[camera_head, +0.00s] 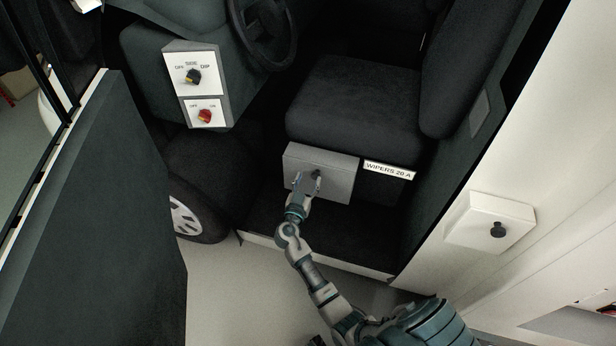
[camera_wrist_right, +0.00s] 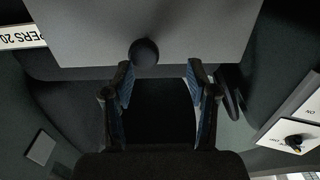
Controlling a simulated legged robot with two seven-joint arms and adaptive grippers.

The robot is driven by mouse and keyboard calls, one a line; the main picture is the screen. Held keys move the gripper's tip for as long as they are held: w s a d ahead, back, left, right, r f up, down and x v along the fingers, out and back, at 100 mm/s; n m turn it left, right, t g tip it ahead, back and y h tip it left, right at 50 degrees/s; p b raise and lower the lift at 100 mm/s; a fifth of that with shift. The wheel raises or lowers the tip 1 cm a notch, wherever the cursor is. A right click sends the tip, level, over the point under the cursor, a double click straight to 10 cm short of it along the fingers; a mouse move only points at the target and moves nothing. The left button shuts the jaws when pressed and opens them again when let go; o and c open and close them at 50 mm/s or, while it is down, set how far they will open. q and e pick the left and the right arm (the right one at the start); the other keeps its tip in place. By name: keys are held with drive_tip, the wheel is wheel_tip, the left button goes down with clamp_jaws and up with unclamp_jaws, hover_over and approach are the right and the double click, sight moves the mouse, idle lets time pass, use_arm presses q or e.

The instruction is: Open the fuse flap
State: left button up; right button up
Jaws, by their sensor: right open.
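The fuse flap (camera_head: 335,163) is a grey panel under the driver's seat, beside a label reading "WIPERS 20 A" (camera_head: 389,170). It looks shut. A small dark knob (camera_head: 316,174) sticks out of it; the knob also shows in the right wrist view (camera_wrist_right: 144,52), at the lower edge of the grey panel (camera_wrist_right: 205,25). My right gripper (camera_head: 308,184) is open in front of the flap. In the right wrist view its fingertips (camera_wrist_right: 159,72) are apart, and the knob lies just beyond them, nearer the left finger. I cannot tell whether they touch it. My left gripper is out of view.
A switch box with a black rotary knob (camera_head: 194,77) and a red one (camera_head: 205,116) stands left of the seat (camera_head: 355,105). A white box with a dark knob (camera_head: 498,230) is on the right wall. The open door (camera_head: 95,215) fills the left side.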

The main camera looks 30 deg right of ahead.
sight(315, 177)
drive_tip(key=shift+g, duration=0.3)
drive_tip(key=d, duration=0.3)
drive_tip(key=d+f, duration=0.1)
drive_tip(key=d, duration=0.1)
drive_tip(key=shift+w+d, duration=0.15)
drive_tip(key=shift+w, duration=0.25)
drive_tip(key=shift+w+a+r, duration=0.15)
drive_tip(key=shift+w+a, duration=0.05)
drive_tip(key=shift+a, duration=0.8)
drive_tip(key=c, duration=0.4)
drive_tip(key=shift+a+r, duration=0.15)
drive_tip(key=shift+a, duration=0.1)
drive_tip(key=c, duration=0.4)
drive_tip(key=shift+s+r, duration=0.1)
clamp_jaws()
drive_tip(key=shift+d, duration=0.75)
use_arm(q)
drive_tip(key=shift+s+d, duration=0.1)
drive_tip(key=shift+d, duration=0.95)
use_arm(e)
drive_tip(key=shift+a, duration=0.15)
